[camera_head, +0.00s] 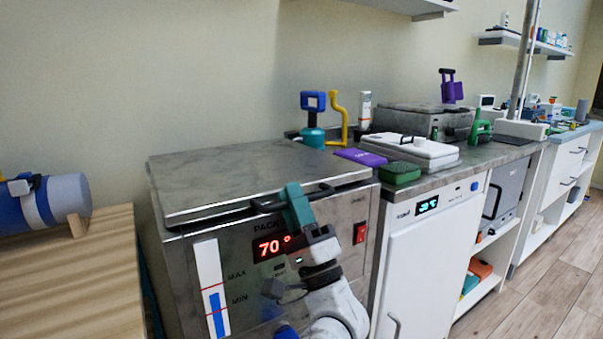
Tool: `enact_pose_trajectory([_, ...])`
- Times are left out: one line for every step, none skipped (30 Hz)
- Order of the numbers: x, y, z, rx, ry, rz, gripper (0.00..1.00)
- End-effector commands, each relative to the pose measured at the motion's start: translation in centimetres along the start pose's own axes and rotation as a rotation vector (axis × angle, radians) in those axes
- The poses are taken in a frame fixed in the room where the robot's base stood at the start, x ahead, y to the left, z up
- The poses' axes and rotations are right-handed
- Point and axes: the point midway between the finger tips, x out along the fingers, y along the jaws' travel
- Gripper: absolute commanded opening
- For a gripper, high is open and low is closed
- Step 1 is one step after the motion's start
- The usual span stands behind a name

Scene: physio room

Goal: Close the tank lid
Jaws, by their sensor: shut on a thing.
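The tank (229,270) is a steel box with a red 70° display, a red switch and a MAX/MIN level gauge. Its grey metal lid (240,178) lies almost flat over the top. A dark gap shows under its front edge, so I cannot tell whether it is fully seated. A dark bar handle (323,190) sticks out at the lid's front edge. My gripper (297,203) is shut on this handle, with its teal fingers around the bar. My arm comes up from below in front of the tank, hiding part of the front panel.
A white cabinet with a steel counter (437,177) stands right of the tank. The counter holds a green sponge (400,173), a purple pack (360,157), a white-lidded tray (415,150) and a teal bottle (312,132). A wooden bench (75,275) stands at left. Floor is free at lower right.

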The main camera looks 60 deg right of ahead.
Motion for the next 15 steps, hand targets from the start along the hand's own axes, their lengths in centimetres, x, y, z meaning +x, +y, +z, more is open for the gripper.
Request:
enact_pose_trajectory([-0.5, 0.8, 0.6, 0.006, -0.008, 0.023, 0.00])
enact_pose_trajectory([-0.7, 0.8, 0.7, 0.006, -0.006, 0.022, 0.00])
enact_pose_trajectory([-0.9, 0.8, 0.8, 0.008, -0.004, 0.022, 0.00])
enact_pose_trajectory([-1.0, 0.8, 0.9, 0.009, -0.003, 0.022, 0.00])
enact_pose_trajectory([-1.2, 0.8, 1.0, 0.009, -0.002, 0.022, 0.00])
enact_pose_trajectory([-1.4, 0.8, 1.1, 0.010, -0.001, 0.022, 0.00])
enact_pose_trajectory([-1.5, 0.8, 1.1, 0.011, 0.000, 0.022, 0.00])
enact_pose_trajectory([-1.6, 0.8, 1.1, 0.011, 0.001, 0.022, 0.00])
enact_pose_trajectory([-1.7, 0.9, 1.2, 0.012, 0.001, 0.023, 0.00])
enact_pose_trajectory([-1.7, 0.9, 1.2, 0.012, 0.002, 0.023, 0.00])
enact_pose_trajectory([-1.8, 0.9, 1.2, 0.012, 0.002, 0.024, 0.00])
enact_pose_trajectory([-1.8, 0.9, 1.2, 0.012, 0.002, 0.024, 0.00])
enact_pose_trajectory([-1.8, 0.9, 1.2, 0.012, 0.003, 0.024, 0.00])
enact_pose_trajectory([-1.8, 0.9, 1.1, 0.012, 0.003, 0.024, 0.00])
enact_pose_trajectory([-1.9, 1.0, 1.1, 0.012, 0.003, 0.024, 0.00])
